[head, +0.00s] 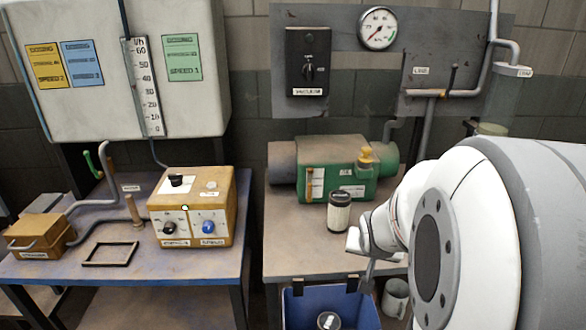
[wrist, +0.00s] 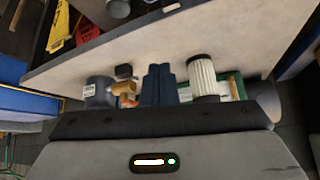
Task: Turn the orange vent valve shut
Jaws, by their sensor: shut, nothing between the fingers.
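The orange vent valve (head: 367,154) stands on top of the green pump (head: 350,183), near its right end, in the head view. In the wrist view an orange part (wrist: 126,88) that looks like this valve shows left of my fingers, partly hidden by the gripper body. My gripper (wrist: 158,72) is shut and empty, its dark fingers together and apart from the orange part in the picture. In the head view my white wrist is in front of the bench, right of the pump, and the fingertips are hard to make out. The valve handle's exact angle cannot be told.
A dark-capped pale cylinder (head: 339,212) stands on the bench before the pump; a white ribbed cylinder (wrist: 202,76) is right of my fingers. A blue bin (head: 300,312) and a grey mug (head: 396,297) are below. A yellow control box (head: 222,192) is on the left table.

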